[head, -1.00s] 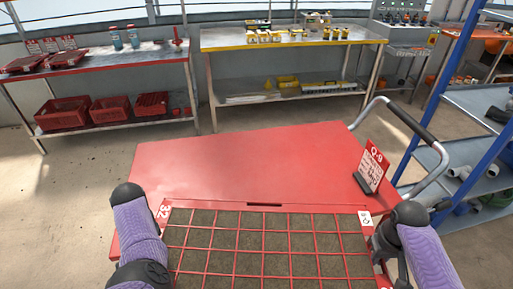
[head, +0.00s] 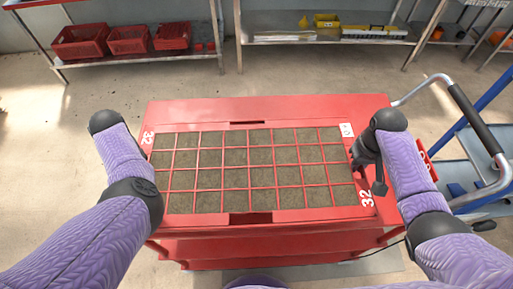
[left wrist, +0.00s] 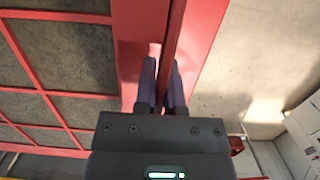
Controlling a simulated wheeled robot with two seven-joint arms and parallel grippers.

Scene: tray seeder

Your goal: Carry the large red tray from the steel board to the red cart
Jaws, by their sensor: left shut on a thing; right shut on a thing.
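The large red tray (head: 300,215), numbered 32 and divided by a red grid into soil-filled cells, lies level over the red cart (head: 195,109). The cart's top shows beyond the tray's far edge; I cannot tell whether they touch. My right gripper (head: 365,172) is shut on the tray's right rim. My left gripper (left wrist: 163,70) is shut on the tray's left rim, seen in the left wrist view between the grid and another red edge. Its fingers are hidden by my left arm in the head view.
The cart's grey push handle (head: 468,112) with a black grip rises on the right, near a blue-framed shelf (head: 465,150). Red crates (head: 84,40) sit on a low shelf at the back left. The concrete floor (head: 60,130) is clear to the left.

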